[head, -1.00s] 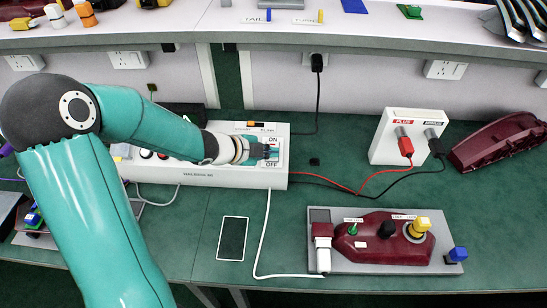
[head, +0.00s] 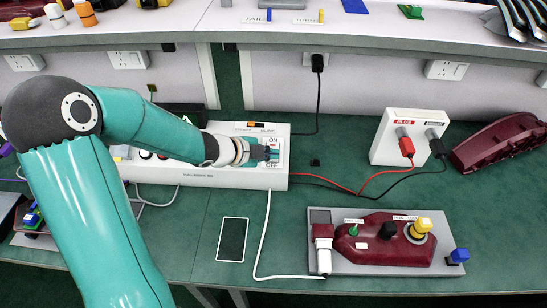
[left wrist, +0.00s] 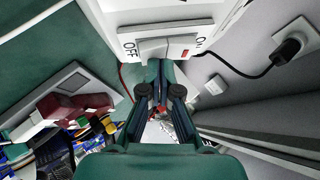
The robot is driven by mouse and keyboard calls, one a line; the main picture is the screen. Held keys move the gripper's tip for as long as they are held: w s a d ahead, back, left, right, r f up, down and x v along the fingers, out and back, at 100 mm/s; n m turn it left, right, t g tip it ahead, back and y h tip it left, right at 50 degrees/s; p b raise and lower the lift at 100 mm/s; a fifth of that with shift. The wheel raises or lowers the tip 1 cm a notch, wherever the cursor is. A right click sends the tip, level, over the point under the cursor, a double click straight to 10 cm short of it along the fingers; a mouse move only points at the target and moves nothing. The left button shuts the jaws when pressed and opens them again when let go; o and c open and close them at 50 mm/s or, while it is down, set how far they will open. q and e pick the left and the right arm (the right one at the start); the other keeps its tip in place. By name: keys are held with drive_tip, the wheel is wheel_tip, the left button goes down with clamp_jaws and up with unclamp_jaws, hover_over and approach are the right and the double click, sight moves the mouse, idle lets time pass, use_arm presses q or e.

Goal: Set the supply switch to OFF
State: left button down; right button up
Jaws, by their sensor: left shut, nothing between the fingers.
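The supply switch (head: 274,143) is a white rocker on the right end of a long white supply unit (head: 235,177), with ON above it and OFF below. It also shows in the left wrist view (left wrist: 152,48), with OFF at its left, ON at its right, and a red mark near the ON side. My left gripper (head: 271,153) is shut and empty, its fingertips right at the front of the rocker. My right gripper is not in view.
A white terminal box (head: 387,150) with red and black plugs stands right of the supply unit. A grey board (head: 330,264) with a dark red lamp fixture lies at front right. Cables cross the green bench. A shelf (head: 350,40) runs above the back.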

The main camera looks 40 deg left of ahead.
use_arm(q)
drive_tip(key=shift+f, duration=0.15)
idle(0.4)
drive_tip(key=shift+s+d+r+p, duration=0.1)
drive_tip(key=shift+s+r+p, duration=0.05)
drive_tip(key=shift+r+p, duration=0.7)
drive_tip(key=shift+r, duration=0.2)
drive_tip(key=r+p, duration=0.2)
drive_tip(key=r, duration=0.1)
drive_tip(key=r+p, duration=0.1)
drive_tip(key=p, duration=0.1)
drive_tip(key=shift+s+d+r, duration=0.2)
drive_tip(key=shift+s+r, duration=0.15)
drive_tip(key=shift+d, duration=0.1)
